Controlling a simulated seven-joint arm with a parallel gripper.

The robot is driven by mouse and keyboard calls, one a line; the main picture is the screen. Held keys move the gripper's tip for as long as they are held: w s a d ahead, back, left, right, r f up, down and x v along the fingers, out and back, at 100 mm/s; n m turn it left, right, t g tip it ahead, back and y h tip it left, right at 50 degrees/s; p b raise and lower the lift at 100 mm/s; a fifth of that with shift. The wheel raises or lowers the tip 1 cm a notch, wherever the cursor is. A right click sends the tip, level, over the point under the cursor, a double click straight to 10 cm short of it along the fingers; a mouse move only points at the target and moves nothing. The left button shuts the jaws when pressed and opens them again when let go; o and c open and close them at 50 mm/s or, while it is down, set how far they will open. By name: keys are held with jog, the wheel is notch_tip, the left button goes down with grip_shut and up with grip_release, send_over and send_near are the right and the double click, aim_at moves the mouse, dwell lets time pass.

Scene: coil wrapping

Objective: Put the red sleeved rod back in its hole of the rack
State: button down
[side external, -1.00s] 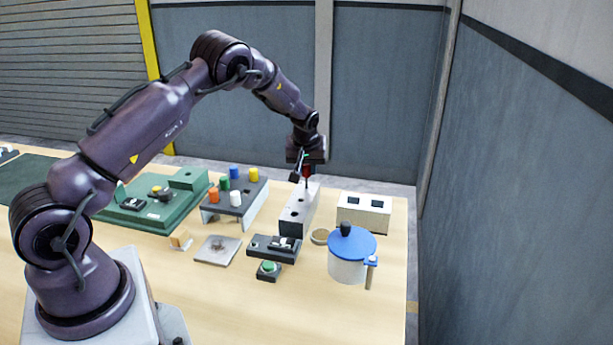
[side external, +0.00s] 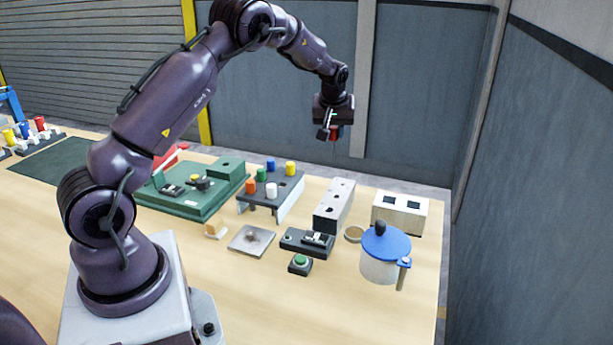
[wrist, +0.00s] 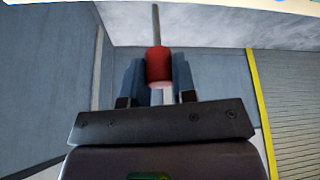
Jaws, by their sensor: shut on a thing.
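My gripper (side external: 331,133) is shut on the red sleeved rod (side external: 336,132) and holds it in the air, well above the table. In the wrist view the red sleeve (wrist: 158,65) sits between the two fingers, with a thin grey rod (wrist: 156,25) running out beyond it. A grey block with several holes in its top (side external: 334,207) stands below my gripper, apart from the rod. Another rack with blue, yellow and red pieces (side external: 24,138) is partly in view at the far left. I cannot tell which of these is the rod's rack.
A blue-lidded pot (side external: 384,258) and a cream box with two dark openings (side external: 400,210) stand right of the block. A stand with coloured pegs (side external: 268,191) and a green fixture (side external: 190,195) are to the left. A switch box (side external: 307,242) lies in front.

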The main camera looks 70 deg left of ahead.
jog(key=s+a+n, duration=0.1)
jog(key=s+a, duration=0.3)
jog(key=s, duration=0.3)
jog(key=m, duration=0.2)
send_over(283, 182)
jog(key=d, duration=0.1)
notch_tip(283, 182, down, 7)
jog(key=shift+s+d+f, duration=0.1)
jog(key=shift+s+f, duration=0.1)
jog(key=shift+f, duration=0.9)
jog(key=shift+s+f, duration=0.2)
jog(key=shift+f, duration=0.9)
jog(key=shift+f, duration=0.1)
jog(key=shift+f, duration=0.25)
jog(key=c, duration=0.9)
grip_release()
